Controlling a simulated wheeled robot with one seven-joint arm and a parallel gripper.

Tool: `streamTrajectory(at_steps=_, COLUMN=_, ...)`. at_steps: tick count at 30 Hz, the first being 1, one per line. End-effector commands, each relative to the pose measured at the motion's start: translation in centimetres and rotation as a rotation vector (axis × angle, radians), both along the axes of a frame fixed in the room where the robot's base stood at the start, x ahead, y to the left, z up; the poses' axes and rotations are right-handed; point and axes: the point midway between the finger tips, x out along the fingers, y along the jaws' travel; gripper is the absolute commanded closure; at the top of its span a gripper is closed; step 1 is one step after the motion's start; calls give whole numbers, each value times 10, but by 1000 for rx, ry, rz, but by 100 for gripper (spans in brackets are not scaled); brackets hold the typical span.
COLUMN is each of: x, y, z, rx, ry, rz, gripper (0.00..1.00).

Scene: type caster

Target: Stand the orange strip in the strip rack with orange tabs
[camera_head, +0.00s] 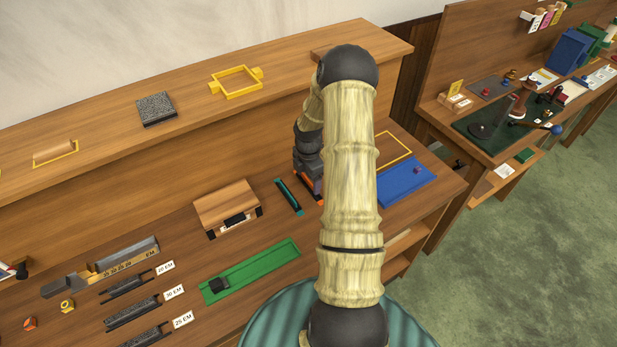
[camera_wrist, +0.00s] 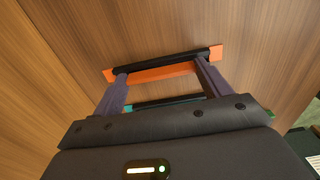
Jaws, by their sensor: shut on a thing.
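My gripper (camera_wrist: 163,82) points down at the lower wooden board, with one finger at each end of the orange strip (camera_wrist: 162,72), and is shut on it. Right against the strip is a dark bar (camera_wrist: 165,62) with an orange tab (camera_wrist: 217,52) at each end, the strip rack with orange tabs. I cannot tell whether the strip is seated in the rack or just above it.
A teal and black rack (camera_head: 288,197) stands just left of my gripper; its teal part (camera_wrist: 160,103) shows between the fingers. A wooden block (camera_head: 227,205) and green tray (camera_head: 250,270) lie farther left. The raised shelf (camera_head: 200,100) stands behind.

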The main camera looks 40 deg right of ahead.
Motion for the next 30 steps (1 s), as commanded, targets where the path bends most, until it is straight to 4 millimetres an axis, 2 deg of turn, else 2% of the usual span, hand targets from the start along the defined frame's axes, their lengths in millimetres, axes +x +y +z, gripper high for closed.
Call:
streamTrajectory(at_steps=19, x=0, y=0, z=-5, rx=0, ry=0, rz=0, gripper=48)
streamTrajectory(at_steps=20, x=0, y=0, z=-5, rx=0, ry=-1, rz=0, gripper=18)
streamTrajectory(at_steps=22, x=0, y=0, z=-5, rx=0, ry=-1, rz=0, gripper=4)
streamTrajectory(at_steps=23, x=0, y=0, z=-5, rx=0, ry=-1, rz=0, gripper=0)
streamTrajectory(at_steps=30, x=0, y=0, z=-5, rx=0, ry=0, rz=0, gripper=0)
